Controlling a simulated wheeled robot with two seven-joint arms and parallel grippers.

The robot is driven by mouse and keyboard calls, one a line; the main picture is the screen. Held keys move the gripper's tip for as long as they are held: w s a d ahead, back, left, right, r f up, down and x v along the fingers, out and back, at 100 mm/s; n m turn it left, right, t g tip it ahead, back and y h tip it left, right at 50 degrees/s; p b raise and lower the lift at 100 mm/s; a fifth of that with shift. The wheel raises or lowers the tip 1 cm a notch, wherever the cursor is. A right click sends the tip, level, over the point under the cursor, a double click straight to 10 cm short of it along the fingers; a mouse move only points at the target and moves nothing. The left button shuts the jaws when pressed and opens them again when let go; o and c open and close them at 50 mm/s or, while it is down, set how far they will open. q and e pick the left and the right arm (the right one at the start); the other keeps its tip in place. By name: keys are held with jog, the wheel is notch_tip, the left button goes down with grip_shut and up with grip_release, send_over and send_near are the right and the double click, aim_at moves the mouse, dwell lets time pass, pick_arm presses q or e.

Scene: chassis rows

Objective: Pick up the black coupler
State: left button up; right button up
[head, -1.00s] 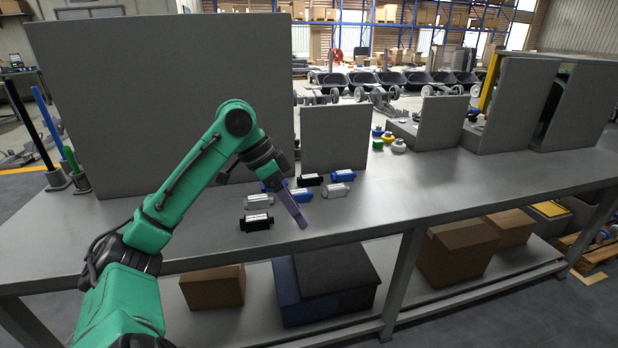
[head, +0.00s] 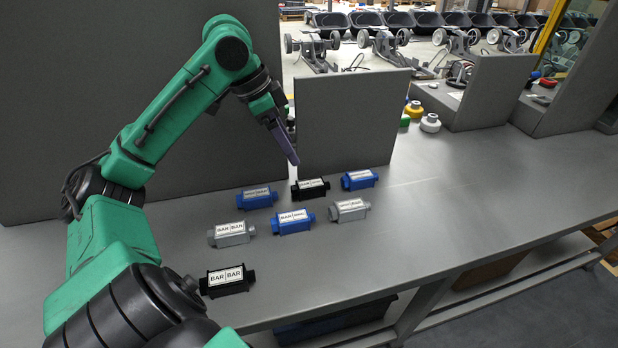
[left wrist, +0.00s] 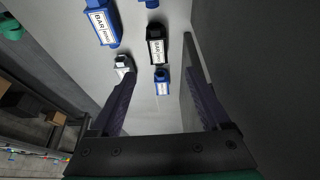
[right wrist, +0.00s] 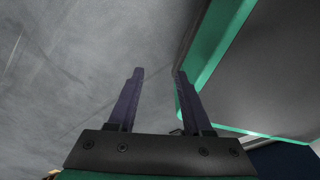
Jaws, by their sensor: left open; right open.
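Two black couplers with white labels lie on the grey bench in the head view: one at the back (head: 310,189) between two blue ones, one at the front left (head: 228,280). A black coupler (left wrist: 155,45) also shows in the left wrist view, beyond the fingertips and between blue and grey couplers. My left gripper (head: 287,150) is open and empty, raised above the bench behind the back black coupler; its jaws also frame the left wrist view (left wrist: 162,85). My right gripper (right wrist: 158,73) is open and empty over a grey floor-like surface, outside the head view.
Blue couplers (head: 257,197) (head: 293,221) (head: 360,179) and grey couplers (head: 231,234) (head: 350,209) lie close around the back black one. An upright grey panel (head: 350,120) stands just behind. The bench (head: 450,205) is clear to the right.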

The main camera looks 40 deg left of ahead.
pick_arm(q)
send_near(310, 183)
jog(key=shift+d+f, duration=0.5)
jog(key=shift+f, duration=0.35)
jog(key=x, duration=0.8)
jog(key=shift+w+a+b, duration=0.15)
jog(key=shift+a+b, duration=0.1)
jog(key=shift+b, duration=0.15)
jog(key=shift+f, duration=0.15)
grip_shut()
pick_arm(e)
jog(key=shift+s+d+f, duration=0.25)
jog(key=shift+s+f, duration=0.25)
jog(key=shift+f, duration=0.1)
